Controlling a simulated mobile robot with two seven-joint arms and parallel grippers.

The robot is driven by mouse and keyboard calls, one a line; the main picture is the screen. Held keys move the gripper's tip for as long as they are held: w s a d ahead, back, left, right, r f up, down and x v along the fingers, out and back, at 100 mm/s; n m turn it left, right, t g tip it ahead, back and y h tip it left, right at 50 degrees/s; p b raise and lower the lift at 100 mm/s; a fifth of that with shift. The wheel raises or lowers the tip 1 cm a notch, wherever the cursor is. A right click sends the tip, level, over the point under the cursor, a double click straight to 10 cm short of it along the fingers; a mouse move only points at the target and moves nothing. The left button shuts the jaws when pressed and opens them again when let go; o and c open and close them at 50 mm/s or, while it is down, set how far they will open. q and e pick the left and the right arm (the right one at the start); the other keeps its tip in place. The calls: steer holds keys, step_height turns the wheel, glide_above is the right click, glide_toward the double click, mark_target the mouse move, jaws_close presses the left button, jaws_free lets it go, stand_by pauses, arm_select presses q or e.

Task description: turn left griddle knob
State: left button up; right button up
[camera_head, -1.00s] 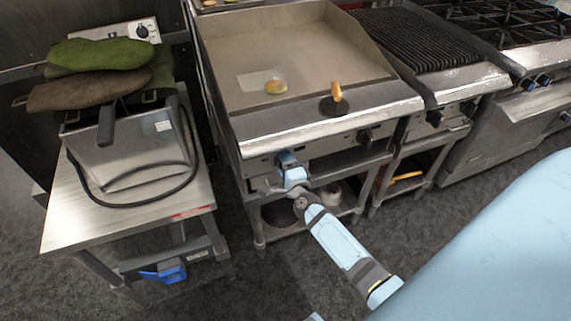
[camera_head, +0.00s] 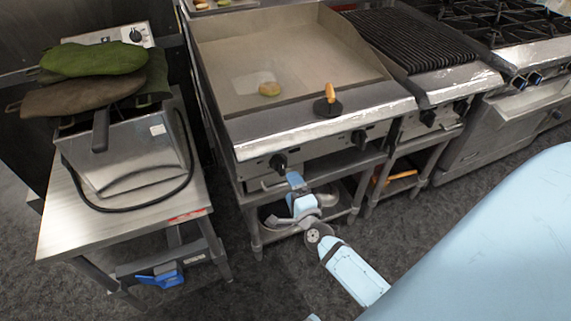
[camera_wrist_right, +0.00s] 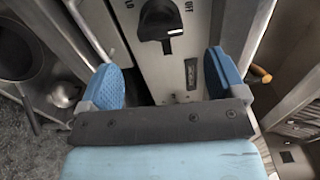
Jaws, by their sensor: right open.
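The left griddle knob (camera_head: 279,162) is a black dial on the steel front panel of the griddle (camera_head: 310,125). In the right wrist view the knob (camera_wrist_right: 163,22) shows near the top, with "OFF" lettering beside it and a small white mark on it. My right gripper (camera_head: 296,181) is just below and to the right of the knob in the head view. Its two blue fingers (camera_wrist_right: 161,75) are spread, with nothing between them, and the knob lies beyond the fingertips, apart from them. My left gripper is not in view.
A second knob (camera_head: 360,139) is farther right on the panel. A steel side table (camera_head: 60,225) with a fryer-like box (camera_head: 135,165) stands left. Dark floor lies between.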

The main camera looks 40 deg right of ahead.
steer(key=shift+v, duration=2.15)
